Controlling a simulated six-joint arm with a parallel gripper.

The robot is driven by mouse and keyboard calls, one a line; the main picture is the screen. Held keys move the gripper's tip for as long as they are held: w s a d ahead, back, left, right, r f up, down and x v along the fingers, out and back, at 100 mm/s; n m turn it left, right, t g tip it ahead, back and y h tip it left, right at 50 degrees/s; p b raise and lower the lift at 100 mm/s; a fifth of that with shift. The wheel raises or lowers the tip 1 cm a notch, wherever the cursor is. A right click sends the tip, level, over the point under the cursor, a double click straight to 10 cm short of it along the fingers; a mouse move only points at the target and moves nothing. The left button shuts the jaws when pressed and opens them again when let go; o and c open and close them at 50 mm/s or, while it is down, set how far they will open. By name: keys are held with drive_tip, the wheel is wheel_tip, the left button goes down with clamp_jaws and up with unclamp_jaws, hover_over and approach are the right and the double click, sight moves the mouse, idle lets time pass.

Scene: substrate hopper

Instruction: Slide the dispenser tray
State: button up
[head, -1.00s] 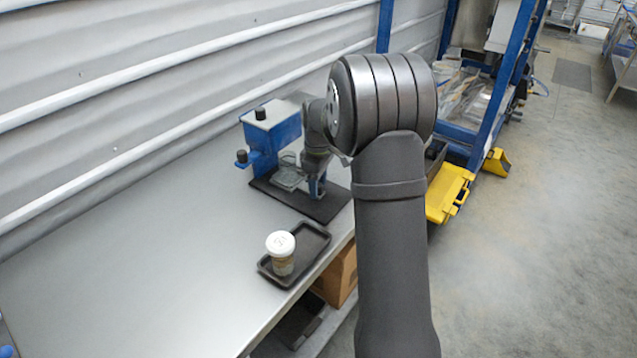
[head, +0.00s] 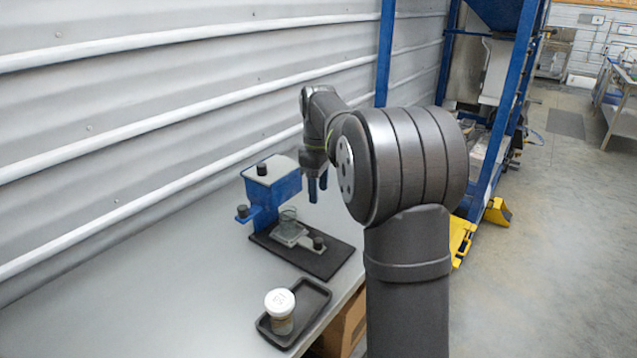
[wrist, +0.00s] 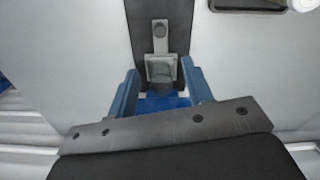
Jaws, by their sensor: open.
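The dispenser (head: 272,190) is a blue and white block with black knobs on the bench. Its grey tray (head: 290,236) sticks out at the front over a black mat (head: 328,262), with a black knob (head: 318,243) at its outer end.
A lidded cup (head: 280,308) stands on a black serving tray (head: 316,296) near the bench's front edge. The corrugated wall (head: 150,120) runs behind the bench (head: 150,300). The bench's left side is clear.

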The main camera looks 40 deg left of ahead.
drive_tip(key=shift+r, duration=0.55)
